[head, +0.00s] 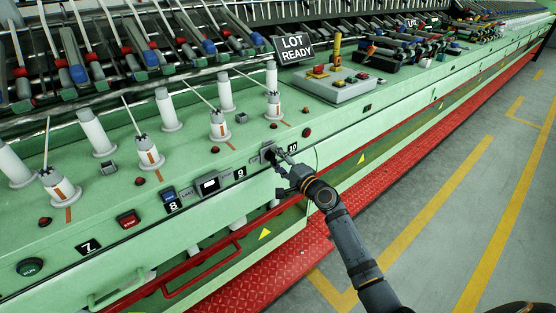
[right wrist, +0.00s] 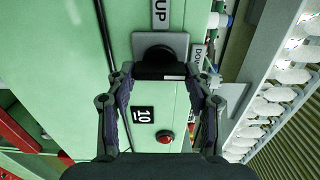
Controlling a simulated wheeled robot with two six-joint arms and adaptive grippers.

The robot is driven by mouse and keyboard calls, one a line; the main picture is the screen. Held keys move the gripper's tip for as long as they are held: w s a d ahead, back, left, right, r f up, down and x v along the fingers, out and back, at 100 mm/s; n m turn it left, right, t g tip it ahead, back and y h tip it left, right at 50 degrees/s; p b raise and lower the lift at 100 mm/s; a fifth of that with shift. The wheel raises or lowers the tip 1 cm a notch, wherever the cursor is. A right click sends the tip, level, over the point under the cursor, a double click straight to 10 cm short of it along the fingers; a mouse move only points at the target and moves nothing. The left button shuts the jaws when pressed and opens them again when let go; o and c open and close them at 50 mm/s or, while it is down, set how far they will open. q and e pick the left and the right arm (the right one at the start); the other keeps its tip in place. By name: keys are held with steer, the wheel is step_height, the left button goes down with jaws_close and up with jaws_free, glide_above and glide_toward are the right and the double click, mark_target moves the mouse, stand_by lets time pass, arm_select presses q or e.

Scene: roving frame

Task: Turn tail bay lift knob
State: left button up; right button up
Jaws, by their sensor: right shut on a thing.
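The black lift knob (right wrist: 160,64) sits on a grey plate (right wrist: 178,42) on the green machine front, close to the number 10 label (right wrist: 144,114). In the head view the knob (head: 268,152) is small and partly hidden by my gripper. My right gripper (head: 277,160) reaches it from the front. In the right wrist view the fingers (right wrist: 160,74) are on both sides of the knob, shut on it. An UP label (right wrist: 160,12) is above the plate and a partly hidden DOWN label (right wrist: 198,62) is right of it. My left gripper is not in view.
A red button (right wrist: 164,137) is near the 10 label. A control box (head: 340,88) and a LOT READY sign (head: 294,48) stand on the machine top. A red rail (head: 205,262) runs along the front below. The grey floor (head: 420,200) at right is clear.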

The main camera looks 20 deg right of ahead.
steer(key=o, duration=1.2)
steer(key=shift+c, duration=0.2)
steer(key=v, duration=1.2)
